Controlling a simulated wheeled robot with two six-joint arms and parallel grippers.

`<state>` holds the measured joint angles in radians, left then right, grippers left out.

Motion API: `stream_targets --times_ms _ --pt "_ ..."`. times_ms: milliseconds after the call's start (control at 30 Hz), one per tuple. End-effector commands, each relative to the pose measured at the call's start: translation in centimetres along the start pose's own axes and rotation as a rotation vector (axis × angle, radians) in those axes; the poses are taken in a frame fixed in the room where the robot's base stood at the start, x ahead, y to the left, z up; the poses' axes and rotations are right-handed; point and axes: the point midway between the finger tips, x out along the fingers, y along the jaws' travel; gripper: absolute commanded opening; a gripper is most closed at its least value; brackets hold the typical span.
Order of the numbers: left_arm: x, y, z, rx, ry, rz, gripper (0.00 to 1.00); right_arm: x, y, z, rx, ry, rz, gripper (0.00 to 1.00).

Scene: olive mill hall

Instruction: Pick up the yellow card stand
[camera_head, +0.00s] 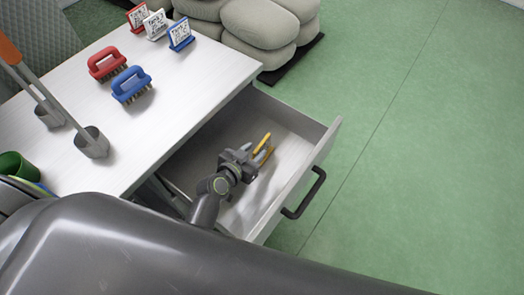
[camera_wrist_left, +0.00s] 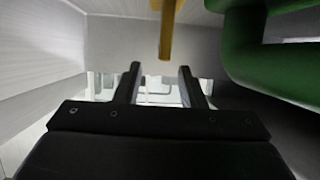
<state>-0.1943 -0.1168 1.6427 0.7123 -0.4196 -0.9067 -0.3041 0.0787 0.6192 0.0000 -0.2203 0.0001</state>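The yellow card stand (camera_head: 262,143) is in the open drawer, seen as a narrow yellow edge beside my left gripper (camera_head: 264,152). In the left wrist view the yellow piece (camera_wrist_left: 168,28) hangs into the top of the picture, just ahead of the fingertips and roughly in line with the gap between them. My left gripper (camera_wrist_left: 160,72) is open, with nothing between its fingers. The stand's card face is not visible. My right gripper is in neither view.
The drawer (camera_head: 318,155) has a dark handle (camera_head: 305,193). A thick green object (camera_wrist_left: 242,45) is close at right in the wrist view. Red (camera_head: 106,64) and blue (camera_head: 131,85) brushes and several card stands are on the white table (camera_head: 190,95).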

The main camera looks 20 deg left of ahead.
Motion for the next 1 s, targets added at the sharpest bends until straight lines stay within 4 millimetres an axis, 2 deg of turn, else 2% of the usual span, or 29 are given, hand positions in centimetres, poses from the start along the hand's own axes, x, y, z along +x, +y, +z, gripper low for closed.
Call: stream_targets --times_ms 267,600,933,1000 --pt "2.0 -0.1 0.0 0.001 -0.001 0.002 0.36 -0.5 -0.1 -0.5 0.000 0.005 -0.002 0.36" --pt "5.6 -0.3 0.3 0.001 -0.002 0.001 0.36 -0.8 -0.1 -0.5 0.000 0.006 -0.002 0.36" --pt "6.0 -0.3 0.3 0.001 -0.001 0.000 0.36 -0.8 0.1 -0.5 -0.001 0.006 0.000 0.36" --pt "6.0 -0.3 0.3 0.001 -0.001 0.000 0.28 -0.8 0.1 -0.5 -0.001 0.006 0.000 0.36"
